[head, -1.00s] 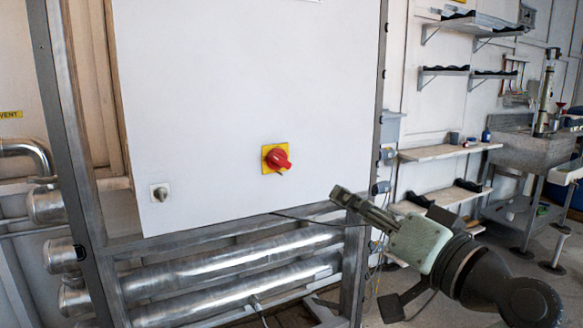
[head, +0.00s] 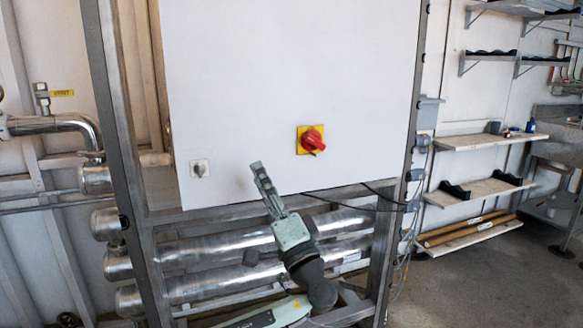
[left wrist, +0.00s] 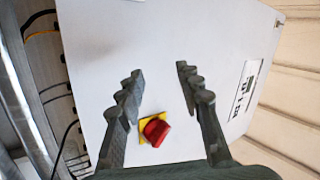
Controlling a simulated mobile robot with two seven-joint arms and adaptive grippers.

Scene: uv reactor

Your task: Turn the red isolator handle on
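The red isolator handle (head: 312,141) sits on a yellow square plate (head: 301,131) low on the white cabinet front (head: 290,70). In the head view its red grip slants toward the lower right. My left gripper (head: 262,175) is below and left of the handle, clear of it, with its fingers pointing up. In the left wrist view, the left gripper (left wrist: 158,88) is open and empty. The handle (left wrist: 155,130) appears in the gap between its fingers, nearer the bottom, not touched as far as I can see. My right gripper is not in view.
A small grey knob (head: 200,169) is on the cabinet's lower left. A metal frame post (head: 118,150) stands left of the cabinet. Shiny pipes (head: 215,255) run below it. Shelves (head: 485,140) are on the right wall. The space before the cabinet front looks clear.

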